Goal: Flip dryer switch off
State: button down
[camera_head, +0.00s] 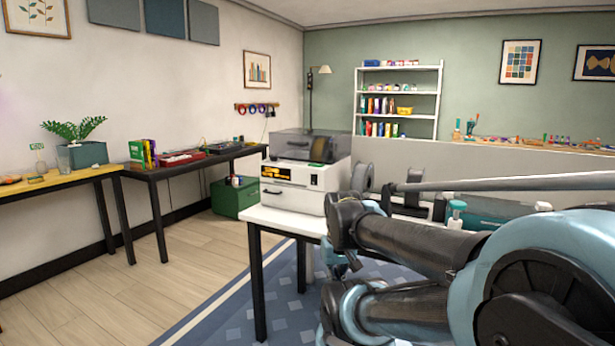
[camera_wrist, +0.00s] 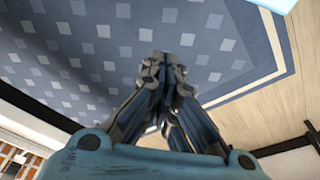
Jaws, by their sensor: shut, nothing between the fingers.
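The dryer is probably the white box-shaped machine (camera_head: 296,188) with a dark translucent lid (camera_head: 303,146), standing on the white table (camera_head: 262,214) in the head view. Its front has a lit orange display, a small control at the right and a dark handle low down. I cannot tell which control is the switch or how it is set. In the wrist view my gripper (camera_wrist: 173,62) is shut and empty, above the blue patterned rug. In the head view my arm covers the right part of the table, and the gripper is not clearly seen.
Dark spools (camera_head: 362,177) stand right of the machine. A teal case (camera_head: 490,211) and a teal-capped bottle (camera_head: 456,213) are behind my arm. A green cabinet (camera_head: 234,199) stands by the wall. The wooden floor (camera_head: 120,290) at left is clear.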

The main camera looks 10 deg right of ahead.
jog(key=shift+w+a, duration=0.1)
jog(key=shift+w, duration=0.2)
jog(key=w+r+n+h, duration=0.1)
jog(key=w+r+n, duration=1.3)
jog(key=w+r, duration=0.25)
jog(key=w+a+r+n, duration=0.1)
jog(key=w+r+n, duration=0.2)
jog(key=w+n, duration=0.2)
jog(key=w+a+r+n+h, duration=0.1)
jog(key=w+r+n, duration=0.3)
jog(key=w, duration=0.4)
jog(key=w+a+r+n+t, duration=0.1)
jog(key=w+a+r+n, duration=0.1)
jog(key=w+n, duration=0.3)
jog(key=shift+w+a+r+n, duration=0.35)
jog(key=shift+w+r, duration=0.5)
jog(key=shift+w, duration=0.25)
